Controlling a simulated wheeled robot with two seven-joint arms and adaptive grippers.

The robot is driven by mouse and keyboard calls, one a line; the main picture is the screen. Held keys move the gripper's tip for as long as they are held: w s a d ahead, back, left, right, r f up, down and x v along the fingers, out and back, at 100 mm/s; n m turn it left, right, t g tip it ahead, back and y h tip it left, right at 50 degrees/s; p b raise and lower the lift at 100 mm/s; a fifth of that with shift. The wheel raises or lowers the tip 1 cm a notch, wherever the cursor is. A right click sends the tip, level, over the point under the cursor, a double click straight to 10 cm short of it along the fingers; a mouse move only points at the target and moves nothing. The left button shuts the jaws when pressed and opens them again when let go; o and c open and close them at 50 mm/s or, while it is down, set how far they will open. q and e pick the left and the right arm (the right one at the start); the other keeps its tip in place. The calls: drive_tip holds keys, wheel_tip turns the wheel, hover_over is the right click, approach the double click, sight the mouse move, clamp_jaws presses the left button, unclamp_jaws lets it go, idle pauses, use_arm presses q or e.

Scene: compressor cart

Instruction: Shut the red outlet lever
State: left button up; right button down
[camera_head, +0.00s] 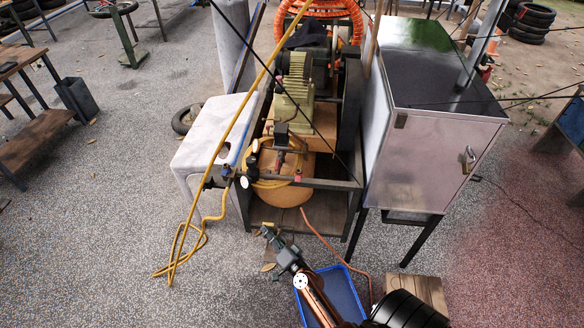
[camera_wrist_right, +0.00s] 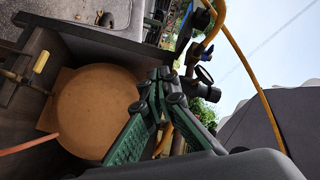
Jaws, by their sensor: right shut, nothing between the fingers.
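The compressor's round orange tank (camera_head: 284,188) sits in the dark cart frame; its end also fills the left part of the right wrist view (camera_wrist_right: 95,112). A small red part (camera_head: 297,177), possibly the red outlet lever, shows above the tank's front. I cannot make out its position, and I see no clear red lever in the right wrist view. A blue lever (camera_wrist_right: 208,54) is on the fittings by the yellow hose. My right gripper (camera_head: 267,231) is in front of and below the tank, apart from the red part. Its fingers (camera_wrist_right: 165,76) are together and empty. My left gripper is out of view.
A yellow hose (camera_head: 222,205) hangs at the cart's left beside a white shell (camera_head: 205,135). A grey metal cabinet (camera_head: 425,150) stands close on the right. A blue tray (camera_head: 342,295) and wooden crate (camera_head: 425,290) are on the ground. Open paving lies to the left.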

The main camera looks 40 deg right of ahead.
drive_tip(key=w+d+r+m+h+p, duration=0.2)
drive_tip(key=d+r+m+h+p, duration=0.4)
drive_tip(key=r, duration=0.4)
drive_tip(key=m+g+h+p, duration=0.3)
drive_tip(key=m+p, duration=0.1)
drive_tip(key=m, duration=0.3)
approach(277, 165)
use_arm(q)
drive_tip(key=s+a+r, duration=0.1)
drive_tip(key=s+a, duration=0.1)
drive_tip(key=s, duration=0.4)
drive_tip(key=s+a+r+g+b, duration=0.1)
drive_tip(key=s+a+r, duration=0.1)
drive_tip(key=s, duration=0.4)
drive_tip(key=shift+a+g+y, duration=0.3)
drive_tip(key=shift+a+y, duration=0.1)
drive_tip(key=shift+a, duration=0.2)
use_arm(e)
drive_tip(key=shift+n, duration=0.3)
drive_tip(key=w+d, duration=0.1)
drive_tip(key=d, duration=0.1)
drive_tip(key=w+d, duration=0.1)
drive_tip(key=d, duration=0.1)
drive_tip(key=w+d, duration=0.2)
drive_tip(key=shift+f, duration=0.25)
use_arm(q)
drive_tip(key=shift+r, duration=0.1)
